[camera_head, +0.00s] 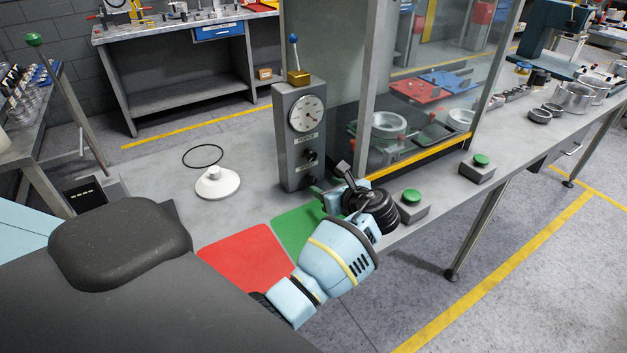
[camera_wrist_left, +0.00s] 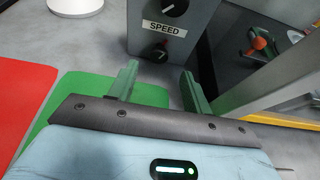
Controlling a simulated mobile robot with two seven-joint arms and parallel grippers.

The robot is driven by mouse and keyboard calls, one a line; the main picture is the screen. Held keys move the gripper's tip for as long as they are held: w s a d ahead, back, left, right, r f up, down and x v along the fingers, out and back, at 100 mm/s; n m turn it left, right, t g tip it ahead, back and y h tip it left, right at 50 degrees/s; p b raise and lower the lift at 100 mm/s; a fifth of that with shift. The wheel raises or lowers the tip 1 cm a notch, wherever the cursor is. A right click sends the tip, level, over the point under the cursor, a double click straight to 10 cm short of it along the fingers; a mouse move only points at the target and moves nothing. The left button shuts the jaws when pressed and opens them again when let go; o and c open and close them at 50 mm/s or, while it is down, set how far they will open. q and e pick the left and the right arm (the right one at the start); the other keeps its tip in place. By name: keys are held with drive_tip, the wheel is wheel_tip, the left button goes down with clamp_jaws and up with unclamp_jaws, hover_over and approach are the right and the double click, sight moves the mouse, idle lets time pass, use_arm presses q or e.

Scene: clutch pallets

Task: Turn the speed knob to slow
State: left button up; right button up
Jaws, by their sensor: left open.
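A grey control box (camera_head: 301,165) stands on the bench with a round dial gauge (camera_head: 307,114) and two black knobs on its front. The upper knob (camera_wrist_left: 174,6) sits above the SPEED label (camera_wrist_left: 165,28) in the left wrist view; the lower knob (camera_wrist_left: 158,51) sits below it. The white pointer of the lower knob is too small to read surely. My left gripper (camera_head: 331,182) is open, low in front of the box. In the wrist view its green fingers (camera_wrist_left: 158,76) stand apart, with the lower knob beyond the gap, not touching it.
A red mat (camera_head: 243,257) and green mat (camera_head: 297,228) lie in front of the box. A glass-walled enclosure (camera_head: 415,110) stands right of it. Green buttons (camera_head: 412,197) sit at the bench edge. A white disc (camera_head: 217,184) lies to the left.

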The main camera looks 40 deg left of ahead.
sight(313, 180)
use_arm(q)
drive_tip(key=x, duration=0.6)
drive_tip(key=shift+f+b, duration=0.2)
drive_tip(key=shift+b, duration=0.15)
drive_tip(key=shift+w+a+f, duration=0.15)
drive_tip(key=shift+a, duration=0.4)
use_arm(e)
drive_tip(key=shift+s+a+f, duration=0.35)
drive_tip(key=shift+s+f, duration=0.1)
drive_tip(key=shift+f, duration=0.15)
